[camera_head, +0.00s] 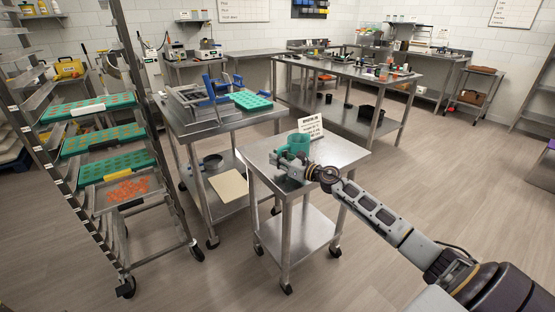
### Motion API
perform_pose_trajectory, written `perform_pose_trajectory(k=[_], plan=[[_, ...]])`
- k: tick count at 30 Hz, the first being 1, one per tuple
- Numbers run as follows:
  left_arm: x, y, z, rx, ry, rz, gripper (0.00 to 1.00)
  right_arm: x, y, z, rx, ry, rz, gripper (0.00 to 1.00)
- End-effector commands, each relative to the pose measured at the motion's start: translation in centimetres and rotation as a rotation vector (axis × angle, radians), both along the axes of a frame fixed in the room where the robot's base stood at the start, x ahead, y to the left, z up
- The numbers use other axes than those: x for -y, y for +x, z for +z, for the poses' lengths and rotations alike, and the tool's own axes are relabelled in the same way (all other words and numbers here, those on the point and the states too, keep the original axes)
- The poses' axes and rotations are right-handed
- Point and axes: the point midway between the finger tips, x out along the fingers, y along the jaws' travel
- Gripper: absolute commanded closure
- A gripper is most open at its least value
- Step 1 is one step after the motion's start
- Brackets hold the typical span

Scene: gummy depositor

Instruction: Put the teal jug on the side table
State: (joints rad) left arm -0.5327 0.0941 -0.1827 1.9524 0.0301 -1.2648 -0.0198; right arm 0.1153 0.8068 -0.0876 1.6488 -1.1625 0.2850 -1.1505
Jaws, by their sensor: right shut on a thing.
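The teal jug (299,142) is at the small steel side table (345,152), over the left half of its top. My right arm reaches in from the lower right, and my right gripper (284,162) is at the jug's near left side, shut on the jug. The fingers and the jug's lower part are partly hidden by the gripper, so I cannot tell whether the jug's base touches the tabletop. My left gripper is not in view.
A white sign card (311,126) stands at the table's back edge, close behind the jug. A steel table with a teal mould tray (251,100) stands to the left. A tray rack (105,150) is at far left. The table's right half is clear.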

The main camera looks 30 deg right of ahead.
Motion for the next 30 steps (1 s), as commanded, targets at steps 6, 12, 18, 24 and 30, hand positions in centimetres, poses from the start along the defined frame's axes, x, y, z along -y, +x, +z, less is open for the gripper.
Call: perform_pose_trajectory(k=[6,12,18,24,30], plan=[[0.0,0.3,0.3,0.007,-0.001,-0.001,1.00,0.0,0.0,-0.2,0.000,0.000,0.000,0.83],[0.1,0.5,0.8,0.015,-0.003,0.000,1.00,0.0,0.0,-0.2,0.000,0.000,0.000,0.64],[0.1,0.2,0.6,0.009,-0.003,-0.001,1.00,0.0,0.0,-0.2,0.000,0.000,0.000,0.64],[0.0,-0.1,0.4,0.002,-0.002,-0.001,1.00,0.0,0.0,-0.1,0.000,0.000,0.000,0.64],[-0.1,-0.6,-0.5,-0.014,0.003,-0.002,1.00,0.2,-0.4,0.0,0.000,0.000,0.000,0.64]])
